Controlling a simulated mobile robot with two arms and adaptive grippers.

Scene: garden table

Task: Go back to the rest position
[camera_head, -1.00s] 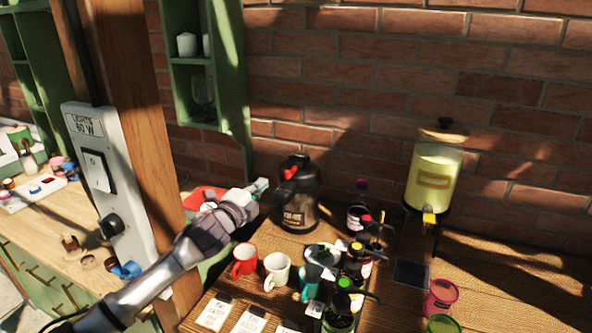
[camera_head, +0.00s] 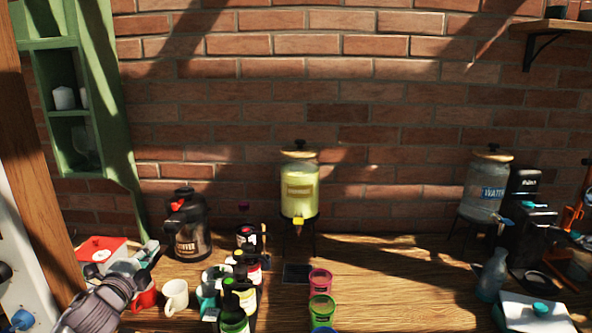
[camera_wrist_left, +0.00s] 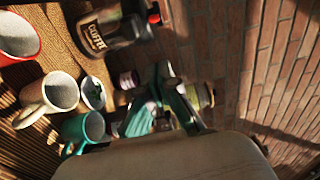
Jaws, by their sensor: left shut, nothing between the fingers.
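My left gripper (camera_head: 147,262) is at the lower left of the head view, beside the black coffee pot (camera_head: 190,236) and above the red mug (camera_head: 144,297). In the left wrist view, its dark fingers (camera_wrist_left: 166,84) are together with nothing held between them. The coffee pot (camera_wrist_left: 112,32) and the cream mug (camera_wrist_left: 47,100) show there too, apart from the fingers. My left arm comes in from the lower left corner. My right gripper is not in either view.
Bottles (camera_head: 238,300) and a cream mug (camera_head: 175,296) crowd the table right of my left gripper. A wooden post (camera_head: 40,180) stands left of it. A yellow drink dispenser (camera_head: 299,190) and a water dispenser (camera_head: 484,190) stand behind. The table between them is mostly clear.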

